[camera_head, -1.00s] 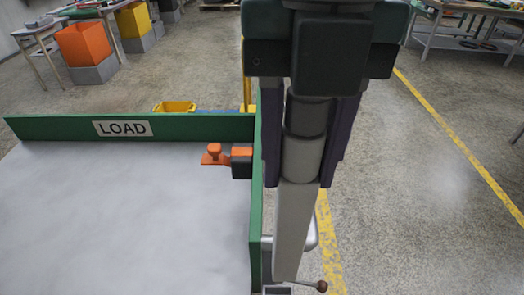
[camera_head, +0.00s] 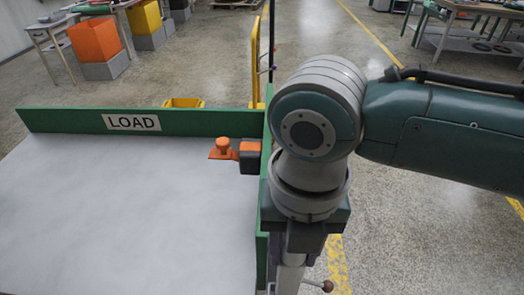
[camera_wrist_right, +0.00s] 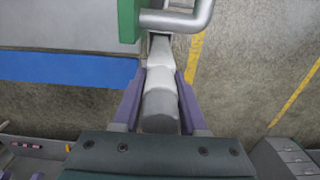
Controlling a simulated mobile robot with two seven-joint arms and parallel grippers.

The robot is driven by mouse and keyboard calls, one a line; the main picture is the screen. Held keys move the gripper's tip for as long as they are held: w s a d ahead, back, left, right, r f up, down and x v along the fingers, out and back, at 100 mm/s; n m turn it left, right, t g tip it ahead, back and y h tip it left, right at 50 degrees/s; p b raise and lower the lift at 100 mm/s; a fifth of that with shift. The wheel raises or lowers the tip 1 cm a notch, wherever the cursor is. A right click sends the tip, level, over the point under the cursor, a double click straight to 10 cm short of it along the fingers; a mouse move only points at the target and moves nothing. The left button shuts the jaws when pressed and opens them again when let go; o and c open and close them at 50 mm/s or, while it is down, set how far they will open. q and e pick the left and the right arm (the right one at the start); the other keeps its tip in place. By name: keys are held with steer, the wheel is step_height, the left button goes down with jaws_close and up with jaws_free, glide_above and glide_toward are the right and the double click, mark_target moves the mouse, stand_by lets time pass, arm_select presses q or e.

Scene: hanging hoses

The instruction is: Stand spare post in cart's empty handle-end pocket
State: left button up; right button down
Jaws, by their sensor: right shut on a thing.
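Beyond the bench's green board, a yellow upright frame (camera_head: 256,60) shows, perhaps the cart's handle. The pockets are not visible. My left gripper is not in view.
A silver bar (camera_wrist_right: 182,20) shows close to the post. Open floor lies right.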

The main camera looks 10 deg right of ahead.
steer(key=shift+f, duration=0.15)
steer(key=shift+c, duration=2.2)
jaws_free()
